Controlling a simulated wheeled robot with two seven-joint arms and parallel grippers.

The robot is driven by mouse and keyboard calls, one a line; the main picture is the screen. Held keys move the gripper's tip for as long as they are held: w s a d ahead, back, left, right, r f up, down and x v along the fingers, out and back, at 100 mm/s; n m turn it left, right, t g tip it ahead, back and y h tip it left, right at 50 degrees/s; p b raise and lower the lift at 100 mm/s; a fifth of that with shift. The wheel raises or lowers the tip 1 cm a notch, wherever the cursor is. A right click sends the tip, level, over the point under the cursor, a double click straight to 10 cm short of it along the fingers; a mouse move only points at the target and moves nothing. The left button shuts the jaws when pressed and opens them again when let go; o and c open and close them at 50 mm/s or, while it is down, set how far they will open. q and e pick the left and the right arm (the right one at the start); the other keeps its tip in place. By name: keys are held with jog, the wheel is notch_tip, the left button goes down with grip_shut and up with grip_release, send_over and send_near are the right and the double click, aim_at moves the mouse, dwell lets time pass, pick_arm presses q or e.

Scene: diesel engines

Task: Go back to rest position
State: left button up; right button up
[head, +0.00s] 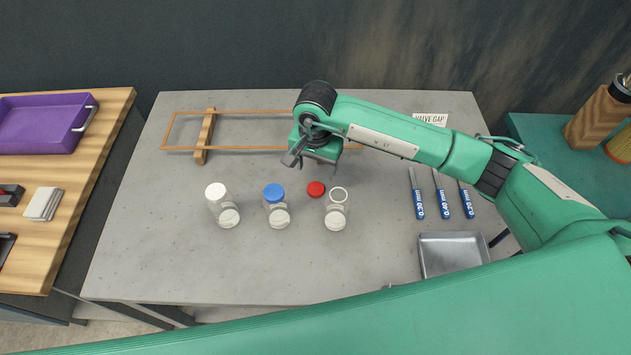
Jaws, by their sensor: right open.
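My right gripper (311,161) is above the grey table (130,255), behind the row of jars and in front of a long wooden frame. Its jaws are open and I see nothing between them. My green right arm reaches in from the right side. My left gripper does not show. A jar with a white lid (218,200), a jar with a blue lid (275,203) and an open jar (337,205) stand in a row. A red lid (316,189) lies on the table beside the open jar, close in front of the gripper.
A wooden frame (203,138) lies at the back, partly hidden by my arm. Blue-handled gauges (443,204), a label reading VALVE GAP (430,119) and a metal tray (453,255) are at the right. A wooden side table (112,150) bears a purple tray (42,145). The table's front left is clear.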

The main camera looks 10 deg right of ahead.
jog(key=shift+r+b, duration=0.5)
jog(key=shift+r, duration=1.6)
